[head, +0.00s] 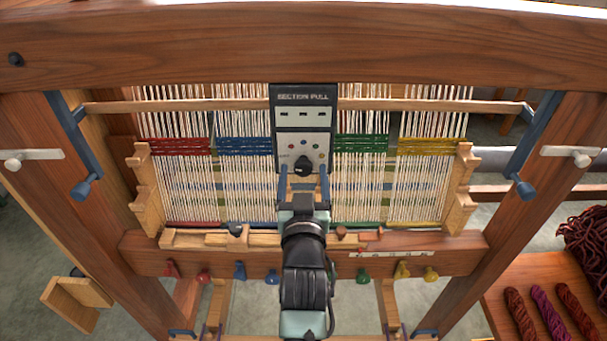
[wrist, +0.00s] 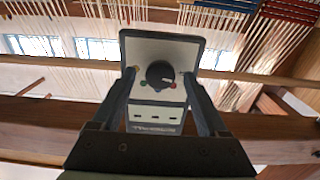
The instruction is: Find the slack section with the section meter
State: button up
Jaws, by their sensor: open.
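The section meter (head: 303,118), a dark-framed panel lettered "SECTION PULL", stands before the middle of the warp. The warp threads carry red (head: 182,147), blue (head: 243,146), green (head: 360,143) and yellow (head: 430,146) bands. The meter hides the warp's middle. No section looks clearly slack.
A thick wooden beam (head: 300,42) crosses above, with posts at both sides. A thin rod (head: 420,105) crosses the warp. The front beam (head: 450,252) carries coloured pegs (head: 402,270). A bench (head: 535,290) with wool skeins (head: 553,314) stands at right.

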grip_shut()
jog(key=shift+m, duration=0.3)
jog(key=m+b, duration=0.1)
jog(key=m, duration=0.2)
jog(key=shift+a+f, duration=0.1)
jog(key=shift+m+b, duration=0.4)
jog(key=shift+m, duration=1.7)
grip_release()
jog(key=shift+s, duration=0.1)
